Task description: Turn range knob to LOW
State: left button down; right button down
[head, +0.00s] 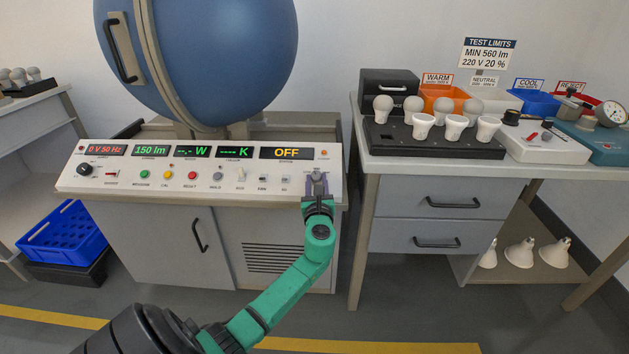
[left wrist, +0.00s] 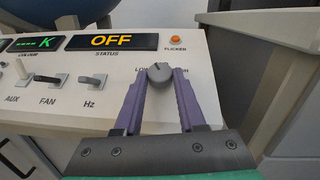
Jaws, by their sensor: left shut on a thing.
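The range knob (left wrist: 159,72) is a small grey round knob with a pointer mark, at the right end of the white control panel (head: 130,184). It also shows in the head view (head: 317,175), partly covered by my gripper. My left gripper (left wrist: 160,78) has its purple fingers shut on the knob, one finger on each side; it also shows in the head view (head: 317,183). Part of a label starting "LO" shows left of the knob; the rest is hidden by the gripper. My right gripper is not in view.
The status display (head: 286,153) reads OFF. The Hz (left wrist: 93,82) and FAN (left wrist: 48,78) switches lie left of my gripper. A blue sphere (head: 200,60) stands behind the panel. A bench (head: 380,165) with bulbs stands to the right, across a gap.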

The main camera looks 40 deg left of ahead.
pick_arm(q)
jog(key=shift+w+d+f+n+g+y, duration=0.1)
jog(key=shift+n+g+y, duration=0.3)
jog(key=shift+n, duration=0.15)
jog(key=shift+w+d+n+g+y, duration=0.1)
jog(key=shift+n+g+y, duration=0.25)
jog(key=shift+n, duration=0.2)
jog(key=shift+w+n+g+y+b, duration=0.1)
jog(key=shift+n+g+y+b, duration=0.35)
jog(key=shift+n+g, duration=0.75)
jog(key=shift+d+n+g+y, duration=0.1)
jog(key=shift+n+g+y, duration=0.25)
jog(key=shift+n+y, duration=0.05)
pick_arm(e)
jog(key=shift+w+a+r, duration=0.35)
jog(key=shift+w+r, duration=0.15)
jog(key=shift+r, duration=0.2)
pick_arm(q)
jog(key=c, duration=0.5)
grip_release()
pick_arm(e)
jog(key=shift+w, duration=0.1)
